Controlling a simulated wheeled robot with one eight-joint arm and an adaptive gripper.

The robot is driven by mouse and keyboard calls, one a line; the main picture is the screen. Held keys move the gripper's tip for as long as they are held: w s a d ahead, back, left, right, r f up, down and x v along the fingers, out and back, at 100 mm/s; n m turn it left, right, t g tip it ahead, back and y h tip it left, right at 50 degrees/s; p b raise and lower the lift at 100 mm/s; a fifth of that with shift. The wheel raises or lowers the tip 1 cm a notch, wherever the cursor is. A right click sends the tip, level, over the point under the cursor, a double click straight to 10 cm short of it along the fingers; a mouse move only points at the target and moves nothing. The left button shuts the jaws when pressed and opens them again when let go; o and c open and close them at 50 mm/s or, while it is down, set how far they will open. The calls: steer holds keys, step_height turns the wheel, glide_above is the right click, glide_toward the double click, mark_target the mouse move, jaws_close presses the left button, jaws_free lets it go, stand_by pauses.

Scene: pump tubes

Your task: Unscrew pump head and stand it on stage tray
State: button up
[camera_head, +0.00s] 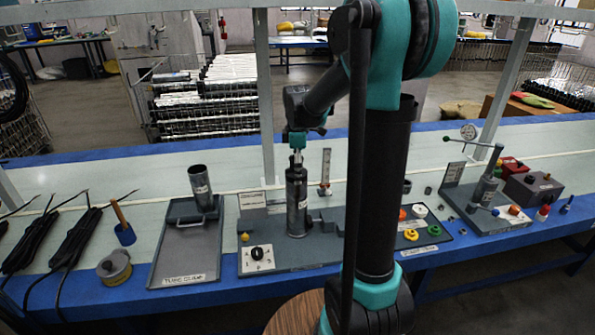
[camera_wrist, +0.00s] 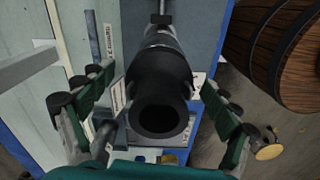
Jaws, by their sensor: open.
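The pump (camera_head: 297,205) is a dark upright cylinder standing in a grey fixture in the middle of the bench. In the wrist view, its dark upper end, the pump head (camera_wrist: 158,105), faces me with a black round opening. My gripper (camera_head: 297,151) is above the pump in the head view. In the wrist view my gripper (camera_wrist: 155,102) is open, with green and grey fingers on either side of the head and visible space between; contact is not apparent. The stage tray (camera_head: 178,250) is grey, left of the fixture.
A grey plate with a knob and numbers (camera_head: 258,256) sits before the pump. Black cables (camera_head: 70,240) and a tape roll (camera_head: 114,267) lie left. The tray's front half is clear.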

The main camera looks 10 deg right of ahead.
steer(key=c, duration=1.6)
steer(key=o, duration=0.8)
steer(key=shift+c, duration=0.2)
steer(key=c, duration=0.5)
steer(key=shift+c, duration=0.2)
steer(key=shift+r, duration=0.5)
steer(key=shift+r, duration=0.35)
steer(key=shift+r, duration=0.65)
steer(key=shift+r, duration=1.35)
